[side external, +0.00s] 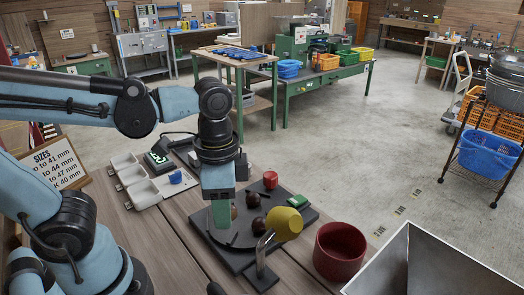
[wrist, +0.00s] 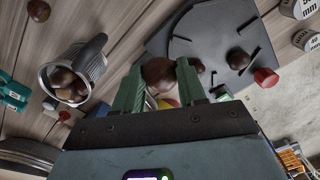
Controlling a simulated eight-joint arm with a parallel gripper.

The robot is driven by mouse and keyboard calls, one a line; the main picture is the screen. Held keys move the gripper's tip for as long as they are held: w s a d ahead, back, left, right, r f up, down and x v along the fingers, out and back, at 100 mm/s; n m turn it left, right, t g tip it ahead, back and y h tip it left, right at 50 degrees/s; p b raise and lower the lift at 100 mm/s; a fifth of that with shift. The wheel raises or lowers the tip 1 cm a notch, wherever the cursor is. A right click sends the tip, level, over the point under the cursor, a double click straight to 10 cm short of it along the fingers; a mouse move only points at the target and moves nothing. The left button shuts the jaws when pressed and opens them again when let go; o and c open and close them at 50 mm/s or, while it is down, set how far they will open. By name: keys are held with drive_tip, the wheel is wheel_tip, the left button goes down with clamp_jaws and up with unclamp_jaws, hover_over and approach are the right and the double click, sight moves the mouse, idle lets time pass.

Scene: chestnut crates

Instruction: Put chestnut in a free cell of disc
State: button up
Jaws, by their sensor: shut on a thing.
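My gripper (wrist: 158,84) has green fingers shut on a brown chestnut (wrist: 158,72) in the wrist view. In the side view my gripper (side external: 222,222) points down over the dark plate with the disc; the held chestnut is hard to make out there. The grey disc (wrist: 205,32) shows dark slots in the wrist view. One chestnut (wrist: 237,58) lies on its edge area, and another (wrist: 198,66) is partly hidden behind the right finger. In the side view chestnuts (side external: 253,199) (side external: 260,226) sit right of the fingers. Which cells are free cannot be told.
A metal cup (wrist: 98,62) holds several chestnuts. A red piece (side external: 270,179), a green piece (side external: 297,201) and a yellow round part (side external: 285,223) on a metal bracket stand close to my gripper. A red bowl (side external: 340,250) stands at right, a white compartment tray (side external: 145,193) at left.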

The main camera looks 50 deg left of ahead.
drive_tip(key=w+a+f, duration=0.1)
drive_tip(key=a+f, duration=0.1)
drive_tip(key=a, duration=0.1)
drive_tip(key=w+a+f, duration=0.1)
drive_tip(key=a+f, duration=0.1)
drive_tip(key=a, duration=0.1)
drive_tip(key=w+a+f, duration=0.2)
drive_tip(key=a, duration=0.1)
drive_tip(key=shift+w, duration=0.1)
drive_tip(key=shift+f, duration=1.95)
drive_tip(key=shift+f, duration=0.15)
drive_tip(key=o, duration=1)
drive_tip(key=shift+w+d+r+n+t, duration=0.4)
drive_tip(key=shift+r+n+t, duration=0.75)
drive_tip(key=shift+r, duration=0.6)
drive_tip(key=shift+w+d+r+n+t, duration=0.35)
drive_tip(key=shift+d+r+n+t, duration=0.2)
drive_tip(key=shift+r+n+t, duration=0.9)
drive_tip(key=shift+w+d+r+n+t, duration=0.4)
drive_tip(key=shift+r+n+t, duration=0.45)
drive_tip(key=shift+r, duration=1.2)
